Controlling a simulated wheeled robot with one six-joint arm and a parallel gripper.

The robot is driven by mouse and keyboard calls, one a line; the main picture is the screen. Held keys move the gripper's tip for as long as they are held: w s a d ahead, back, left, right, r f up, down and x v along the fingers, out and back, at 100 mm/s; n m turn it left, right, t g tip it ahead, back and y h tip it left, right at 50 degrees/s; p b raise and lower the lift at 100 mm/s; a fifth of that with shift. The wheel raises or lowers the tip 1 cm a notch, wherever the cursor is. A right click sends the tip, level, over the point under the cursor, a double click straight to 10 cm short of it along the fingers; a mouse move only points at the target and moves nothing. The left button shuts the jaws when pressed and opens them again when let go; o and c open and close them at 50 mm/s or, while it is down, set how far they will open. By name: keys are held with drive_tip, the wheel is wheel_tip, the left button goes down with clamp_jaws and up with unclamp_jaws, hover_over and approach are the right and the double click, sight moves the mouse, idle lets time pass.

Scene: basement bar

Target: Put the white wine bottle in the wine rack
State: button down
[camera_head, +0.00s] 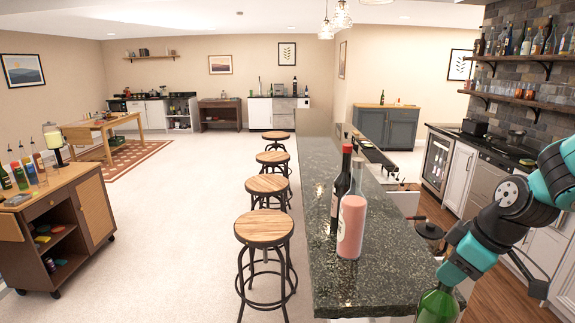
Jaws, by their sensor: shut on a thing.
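A green glass bottle (436,306), which looks like the white wine bottle, is at the bottom right edge of the head view. Only its upper part shows; its lower part is cut off by the frame. My gripper (446,283) reaches down from the right and is shut on the bottle's top, beside the near right corner of the bar counter. The fingers are small and partly hidden by the teal wrist. I cannot make out a wine rack in this view.
On the dark stone counter (325,250) stand a dark red-capped bottle (342,195) and a pink bottle (351,226), close together. Stools (264,227) line its left side. A kettle (430,231) is near my arm. A cart (60,225) with bottles stands far left. Open floor lies between.

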sight(426, 316)
drive_tip(key=f+m+h, duration=0.1)
drive_tip(key=f+m, duration=0.2)
drive_tip(key=f, duration=0.1)
drive_tip(key=w+f+m+t+h, duration=0.1)
drive_tip(key=f+m, duration=0.2)
drive_tip(key=f, duration=0.2)
drive_tip(key=a+f+m+h, duration=0.1)
drive_tip(key=f+m, duration=0.1)
drive_tip(key=f, duration=0.3)
drive_tip(key=shift+w+f+m, duration=0.25)
drive_tip(key=shift+w+m, duration=0.1)
drive_tip(key=shift+m, duration=0.05)
drive_tip(key=s+f+b, duration=0.2)
drive_tip(key=f+b, duration=0.4)
drive_tip(key=f, duration=0.3)
drive_tip(key=s+f+b, duration=0.2)
drive_tip(key=f+b, duration=0.5)
drive_tip(key=f, duration=0.3)
drive_tip(key=shift+t, duration=0.3)
drive_tip(key=shift+a, duration=0.1)
